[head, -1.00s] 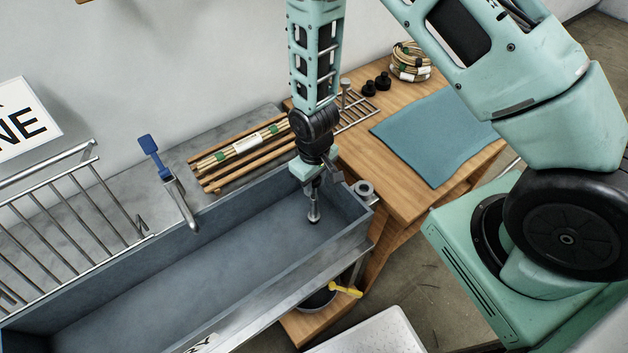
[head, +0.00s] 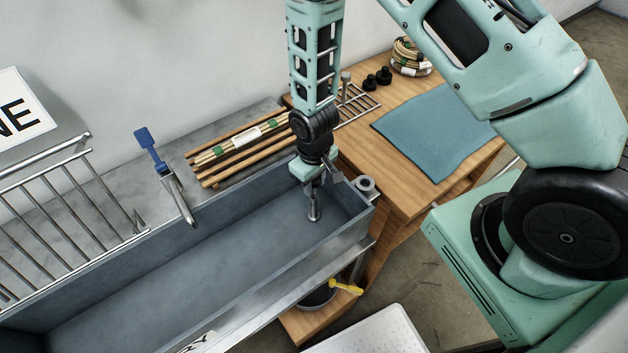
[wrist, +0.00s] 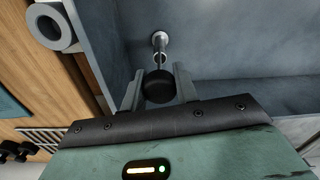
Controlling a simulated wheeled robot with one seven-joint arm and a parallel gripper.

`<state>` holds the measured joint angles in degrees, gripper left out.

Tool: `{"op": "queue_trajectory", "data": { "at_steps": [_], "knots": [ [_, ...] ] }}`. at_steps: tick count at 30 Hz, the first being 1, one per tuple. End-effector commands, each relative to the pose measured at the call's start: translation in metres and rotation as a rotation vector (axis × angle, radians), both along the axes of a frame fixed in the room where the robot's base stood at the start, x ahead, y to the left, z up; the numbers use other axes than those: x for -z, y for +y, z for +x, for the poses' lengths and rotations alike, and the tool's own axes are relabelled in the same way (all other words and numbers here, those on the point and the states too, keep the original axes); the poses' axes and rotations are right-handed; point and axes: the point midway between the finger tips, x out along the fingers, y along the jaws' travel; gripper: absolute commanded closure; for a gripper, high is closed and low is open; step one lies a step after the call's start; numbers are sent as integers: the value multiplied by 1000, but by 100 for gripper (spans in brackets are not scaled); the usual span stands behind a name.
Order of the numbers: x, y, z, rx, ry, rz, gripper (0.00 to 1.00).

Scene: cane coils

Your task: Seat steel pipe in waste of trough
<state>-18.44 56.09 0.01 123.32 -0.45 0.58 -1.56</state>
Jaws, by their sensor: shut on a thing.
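My gripper (head: 314,184) points down inside the right end of the grey trough (head: 150,290). It is shut on the steel pipe (head: 314,212), which hangs below the fingers, roughly upright. In the wrist view a black rounded top (wrist: 158,86) sits between the two fingers, and the bright steel of the pipe (wrist: 160,42) shows beyond it. The pipe's lower end is close to the trough floor. I cannot tell whether it touches. The waste is not visible; the pipe and gripper may cover it.
The trough walls stand close around my gripper at the right end. A blue-handled tap (head: 165,170) overhangs the back wall. Cane bundles (head: 235,150) lie behind it. A grey ring (head: 365,184) sits at the right corner. A wooden bench with a teal cloth (head: 435,135) stands right.

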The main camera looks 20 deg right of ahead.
Motion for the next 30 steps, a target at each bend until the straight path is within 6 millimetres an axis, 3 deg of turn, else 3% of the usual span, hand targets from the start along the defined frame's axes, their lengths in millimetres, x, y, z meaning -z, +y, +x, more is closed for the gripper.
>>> {"op": "queue_trajectory", "data": {
  "at_steps": [5, 6, 8, 20, 30],
  "knots": [
    [5, 0, 0, 0, 0, 0, 97],
    [4, 0, 0, 0, -1, 0, 62],
    [4, 0, 0, 0, 0, 0, 45],
    [-1, 0, 0, 0, -1, 0, 45],
    [-51, 0, 1, 0, -6, 2, 45]
  ]
}}
